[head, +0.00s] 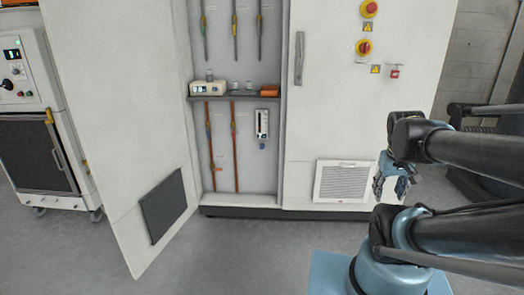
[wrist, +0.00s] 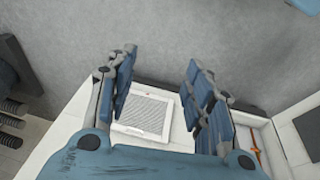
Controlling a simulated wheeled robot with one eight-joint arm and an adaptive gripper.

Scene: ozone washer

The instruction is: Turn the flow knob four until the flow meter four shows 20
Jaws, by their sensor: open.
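A small panel flow meter (head: 262,123) is mounted inside the open cabinet, below the shelf and to the right. A small blue knob (head: 262,146) shows at its lower end. Its reading is too small to tell, and I cannot read which number it bears. My gripper (head: 390,190) is open and empty, well to the right of the flow meter, in front of the closed right door. In the wrist view, my gripper (wrist: 160,56) has its two blue-padded fingers wide apart with nothing between them. The flow meter and knob cannot be made out in the wrist view.
The left cabinet door (head: 125,110) stands open. A shelf (head: 235,98) holds a white device (head: 208,88) and an orange item (head: 270,91). Tall tubes stand on the back wall. The right door has a vent grille (head: 343,182). The floor (head: 230,250) in front is clear.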

